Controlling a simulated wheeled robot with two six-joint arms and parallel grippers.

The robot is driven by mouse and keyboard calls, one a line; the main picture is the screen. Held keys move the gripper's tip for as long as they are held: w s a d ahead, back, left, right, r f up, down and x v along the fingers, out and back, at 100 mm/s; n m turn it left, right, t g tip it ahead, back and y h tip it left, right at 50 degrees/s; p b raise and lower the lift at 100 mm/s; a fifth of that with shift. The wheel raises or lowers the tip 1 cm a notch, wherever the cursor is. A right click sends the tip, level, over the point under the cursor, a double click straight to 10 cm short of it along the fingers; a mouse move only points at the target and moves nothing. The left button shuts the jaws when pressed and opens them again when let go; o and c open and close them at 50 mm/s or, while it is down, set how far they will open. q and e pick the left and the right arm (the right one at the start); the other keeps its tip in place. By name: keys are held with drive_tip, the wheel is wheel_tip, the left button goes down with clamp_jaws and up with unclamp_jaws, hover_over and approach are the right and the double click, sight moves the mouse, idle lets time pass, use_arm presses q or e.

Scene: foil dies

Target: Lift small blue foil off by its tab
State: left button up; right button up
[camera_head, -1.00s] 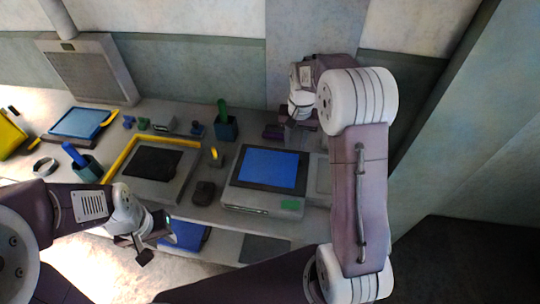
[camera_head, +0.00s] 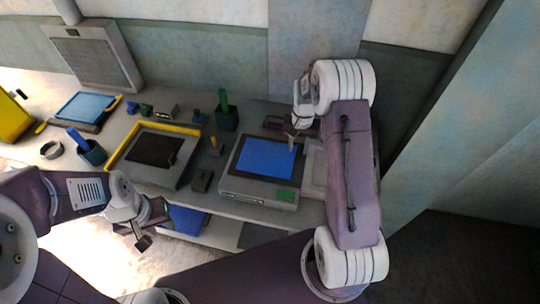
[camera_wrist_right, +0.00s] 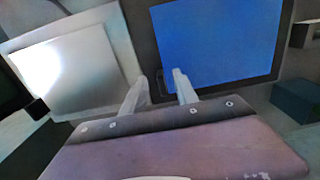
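A blue foil sheet (camera_head: 266,158) lies in the dark frame on top of a grey machine. It also shows in the right wrist view (camera_wrist_right: 220,40). My right gripper (camera_head: 293,141) is at the sheet's far right corner. In the right wrist view its two pale fingers (camera_wrist_right: 159,76) are spread apart. One finger overlaps the blue corner and the other is over the frame's outer edge. I cannot make out a tab clearly, nor whether the fingers touch the foil. My left gripper (camera_head: 147,226) hangs empty-looking in front of the bench; its finger opening is unclear.
A pale plate (camera_wrist_right: 70,68) lies beside the machine. A yellow-edged tray (camera_head: 154,149), a dark cup with a green handle (camera_head: 227,115) and another blue sheet on a tray (camera_head: 86,106) stand further left. A blue panel (camera_head: 186,220) is below the bench top.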

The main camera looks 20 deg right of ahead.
wheel_tip(320, 180, down, 2)
drive_tip(key=shift+a+f, duration=0.1)
drive_tip(key=shift+f, duration=0.35)
clamp_jaws()
drive_tip(key=shift+r, duration=0.1)
idle(1.0)
